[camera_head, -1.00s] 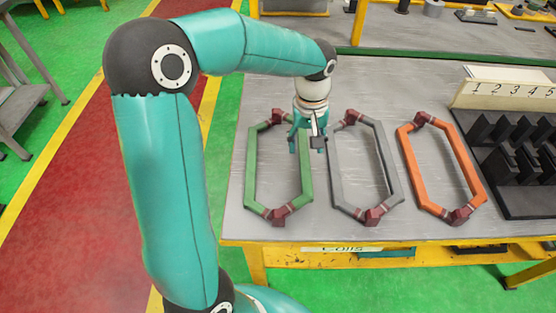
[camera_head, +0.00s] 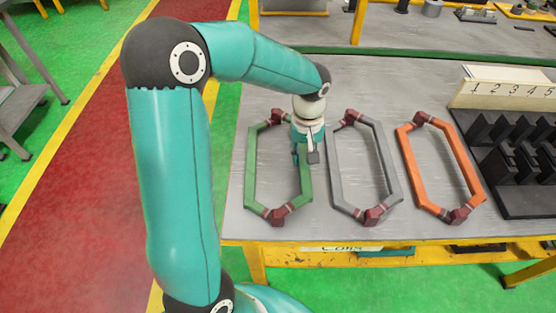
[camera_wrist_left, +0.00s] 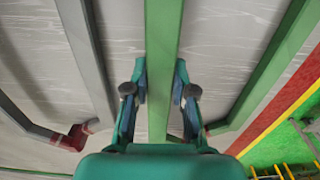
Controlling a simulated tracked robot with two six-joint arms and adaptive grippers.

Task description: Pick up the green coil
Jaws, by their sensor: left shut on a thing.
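The green coil (camera_head: 252,170), a long six-sided frame with dark red blocks at its ends, lies on the grey table at the left of the coil row. My left gripper (camera_head: 303,155) is down at the coil's right long side. In the left wrist view, the green bar (camera_wrist_left: 163,60) runs between the two fingers of my left gripper (camera_wrist_left: 160,95), which are shut on it. The coil still appears flat on the table. My right gripper is not in view.
A grey coil (camera_head: 381,160) lies close to the right of the green one, and an orange coil (camera_head: 461,165) lies beyond it. A black slotted rack (camera_head: 520,200) and a numbered board (camera_head: 505,90) stand at the right. The table (camera_head: 235,215) ends just in front of the coils.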

